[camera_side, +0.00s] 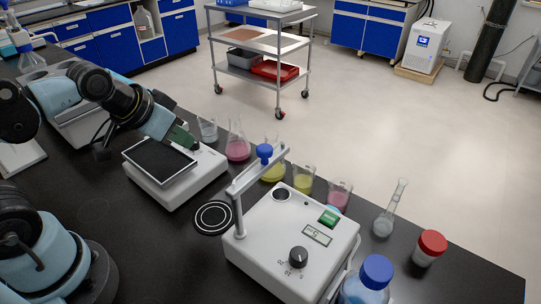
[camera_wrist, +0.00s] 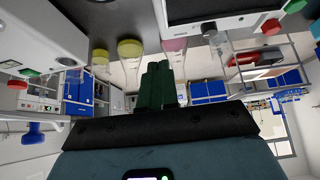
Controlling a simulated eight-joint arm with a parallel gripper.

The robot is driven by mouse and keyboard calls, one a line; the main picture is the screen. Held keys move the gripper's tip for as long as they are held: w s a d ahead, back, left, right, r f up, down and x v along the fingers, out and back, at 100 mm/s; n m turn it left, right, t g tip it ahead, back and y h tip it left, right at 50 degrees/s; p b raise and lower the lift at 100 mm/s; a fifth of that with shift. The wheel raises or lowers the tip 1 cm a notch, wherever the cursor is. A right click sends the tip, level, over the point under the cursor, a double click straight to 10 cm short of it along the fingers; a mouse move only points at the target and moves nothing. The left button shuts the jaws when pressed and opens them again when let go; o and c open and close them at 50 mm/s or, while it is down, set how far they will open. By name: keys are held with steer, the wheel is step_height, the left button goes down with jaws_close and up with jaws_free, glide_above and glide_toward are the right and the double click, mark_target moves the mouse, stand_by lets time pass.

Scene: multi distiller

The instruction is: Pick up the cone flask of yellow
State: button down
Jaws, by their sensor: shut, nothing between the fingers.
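The cone flask of yellow (camera_side: 272,173) stands at the bench's far edge in the side view, partly hidden by the stirrer's arm and blue knob. In the upside-down wrist view the yellow cone flask (camera_wrist: 130,48) is up and left of my fingers. My gripper (camera_side: 188,137) has dark green fingers, over the far side of the balance and left of the flasks. In the wrist view my gripper (camera_wrist: 158,66) is shut, fingers together, empty. A pink cone flask (camera_side: 238,149) stands between my gripper and the yellow one.
A clear beaker (camera_side: 208,130) stands near my gripper. A yellow beaker (camera_side: 304,179) and pink beaker (camera_side: 340,194) stand right of the yellow flask. The balance (camera_side: 178,190) and white stirrer (camera_side: 275,240) fill the near bench. A volumetric flask (camera_side: 384,224) stands further right.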

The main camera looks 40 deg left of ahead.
steer(key=c, duration=0.8)
jaws_free()
steer(key=m+t+h, duration=0.2)
steer(key=m+h, duration=0.7)
glide_toward(277, 137)
steer(key=shift+h, duration=0.3)
steer(key=shift+w+a+f+x, duration=0.1)
steer(key=shift+a+f+x, duration=0.05)
steer(key=shift+x, duration=0.95)
steer(key=shift+w+a+f+x, duration=0.1)
steer(key=shift+a+f+x, duration=0.1)
steer(key=shift+x, duration=0.9)
steer(key=shift+w+a+f+x, duration=0.1)
steer(key=shift+a+x, duration=0.05)
steer(key=shift+x, duration=1)
